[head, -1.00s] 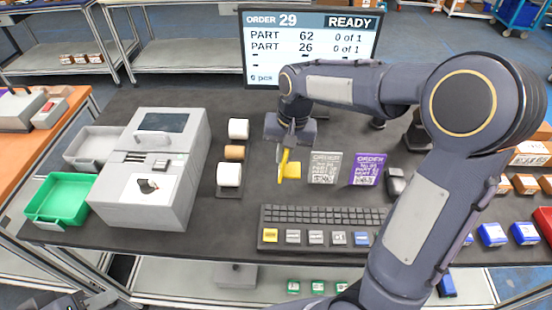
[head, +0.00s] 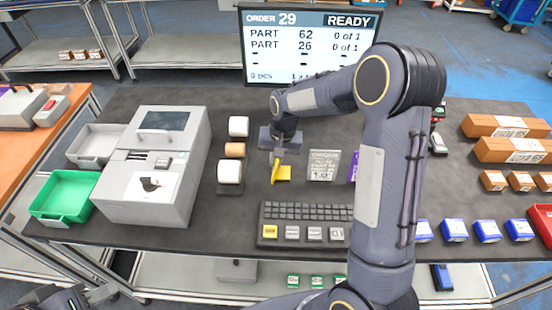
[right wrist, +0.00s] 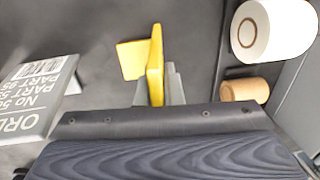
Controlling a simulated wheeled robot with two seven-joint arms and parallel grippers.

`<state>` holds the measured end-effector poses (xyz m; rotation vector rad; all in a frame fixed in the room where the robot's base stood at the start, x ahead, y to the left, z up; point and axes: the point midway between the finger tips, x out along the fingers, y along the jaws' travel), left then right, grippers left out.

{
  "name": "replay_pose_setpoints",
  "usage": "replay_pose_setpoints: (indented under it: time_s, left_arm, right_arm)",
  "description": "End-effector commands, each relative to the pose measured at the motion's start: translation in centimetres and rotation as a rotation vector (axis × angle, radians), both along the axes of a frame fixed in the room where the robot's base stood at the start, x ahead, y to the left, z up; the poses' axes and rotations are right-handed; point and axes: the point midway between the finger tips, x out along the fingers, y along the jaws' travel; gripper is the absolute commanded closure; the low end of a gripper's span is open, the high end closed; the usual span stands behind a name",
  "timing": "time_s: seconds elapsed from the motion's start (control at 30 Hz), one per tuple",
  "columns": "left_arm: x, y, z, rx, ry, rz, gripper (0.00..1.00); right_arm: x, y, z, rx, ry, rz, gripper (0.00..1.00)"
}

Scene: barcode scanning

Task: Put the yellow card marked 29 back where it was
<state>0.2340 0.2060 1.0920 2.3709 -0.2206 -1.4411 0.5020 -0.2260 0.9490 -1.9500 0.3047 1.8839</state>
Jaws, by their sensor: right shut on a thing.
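My right gripper (head: 277,156) is shut on the yellow card (head: 274,172), above the dark table between the roll holder and the grey card. The card stands nearly edge-on, with a yellow foot-like flap to its right. Its number faces away or is too small to read. The right wrist view shows the yellow card (right wrist: 156,62) between the grey fingers (right wrist: 158,90), its flap at the left. I cannot tell whether its lower edge touches the table. My left gripper (head: 85,298) is partly visible at the bottom left edge, its jaws unclear.
A grey order card (head: 323,165) stands just right; a purple card (head: 354,167) is mostly hidden by my right arm. A keyboard (head: 300,212) lies in front. The roll holder (head: 231,190) and a grey machine (head: 158,165) are left. The screen (head: 308,45) shows order 29, ready.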

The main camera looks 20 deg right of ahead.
Motion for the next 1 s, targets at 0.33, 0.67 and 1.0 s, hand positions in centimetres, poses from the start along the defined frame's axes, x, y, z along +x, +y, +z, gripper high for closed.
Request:
replay_pose_setpoints:
  time_s: [0.33, 0.67, 1.0]
  left_arm:
    - [0.0, 0.0, -0.3, 0.000, 0.000, 0.000, 0.64]
    - [0.0, 0.0, 0.3, 0.000, 0.000, 0.000, 0.64]
    - [0.0, 0.0, -0.8, 0.000, 0.000, 0.000, 0.64]
  right_arm:
    - [0.0, 0.0, -0.3, 0.000, 0.001, 0.000, 0.71]
    - [0.0, 0.0, 0.3, 0.000, 0.000, 0.000, 0.71]
    - [-0.3, -0.8, 6.3, 0.001, -0.006, -0.001, 0.71]
